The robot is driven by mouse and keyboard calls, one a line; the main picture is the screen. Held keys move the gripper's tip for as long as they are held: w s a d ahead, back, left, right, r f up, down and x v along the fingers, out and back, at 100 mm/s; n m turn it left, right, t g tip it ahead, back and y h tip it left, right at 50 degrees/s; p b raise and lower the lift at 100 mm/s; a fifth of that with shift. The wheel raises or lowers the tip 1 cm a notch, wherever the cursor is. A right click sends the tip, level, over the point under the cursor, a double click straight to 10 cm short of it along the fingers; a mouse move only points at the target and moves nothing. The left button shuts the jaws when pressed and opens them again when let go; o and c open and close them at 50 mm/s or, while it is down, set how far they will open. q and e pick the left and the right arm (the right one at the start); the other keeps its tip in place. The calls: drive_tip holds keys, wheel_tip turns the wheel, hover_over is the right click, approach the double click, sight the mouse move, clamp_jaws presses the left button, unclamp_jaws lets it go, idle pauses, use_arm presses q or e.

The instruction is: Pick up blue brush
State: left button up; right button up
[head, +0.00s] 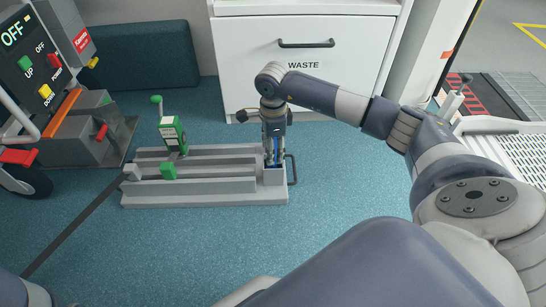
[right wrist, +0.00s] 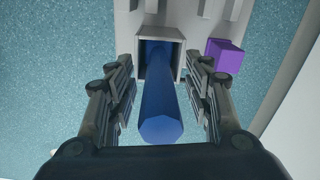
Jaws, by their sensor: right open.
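The blue brush shows in the right wrist view as a blue handle (right wrist: 160,100) rising from a square grey socket (right wrist: 140,62). Its lower end is hidden inside the socket. In the head view only a little blue (head: 274,157) shows between my fingers at the right end of a grey floor rack (head: 215,198). My right gripper (head: 273,160) points down over that end. In the right wrist view its fingers (right wrist: 161,88) are open, one on each side of the handle, with gaps visible. My left gripper is out of view.
A purple block (right wrist: 226,56) is right of the socket in the wrist view. A green-handled device (head: 172,134) and a green block (head: 168,171) are on the rack. The white WASTE cabinet (head: 335,80) stands behind. A control unit (head: 50,80) is at left. Floor in front is clear.

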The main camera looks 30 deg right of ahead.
clamp_jaws()
drive_tip(key=shift+r, duration=0.1)
